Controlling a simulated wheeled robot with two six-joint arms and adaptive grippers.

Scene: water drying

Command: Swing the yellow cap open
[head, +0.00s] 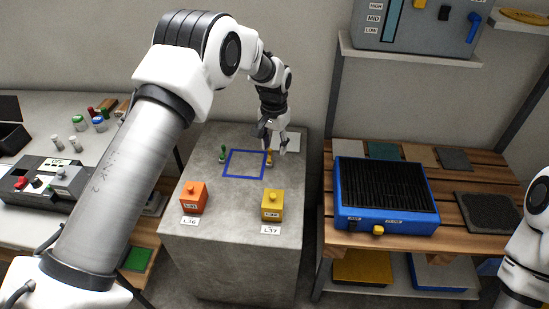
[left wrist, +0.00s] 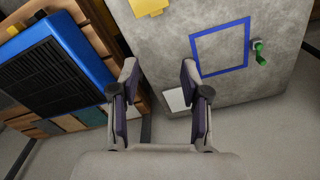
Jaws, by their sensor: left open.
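My right gripper is out of view.
A green fitting (head: 222,153) stands left of the square. An orange box (head: 194,198) and a yellow box (head: 272,206) sit at the block's front. A white plate (head: 291,142) lies behind the gripper. A blue tray (head: 345,221) is on the right bench.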

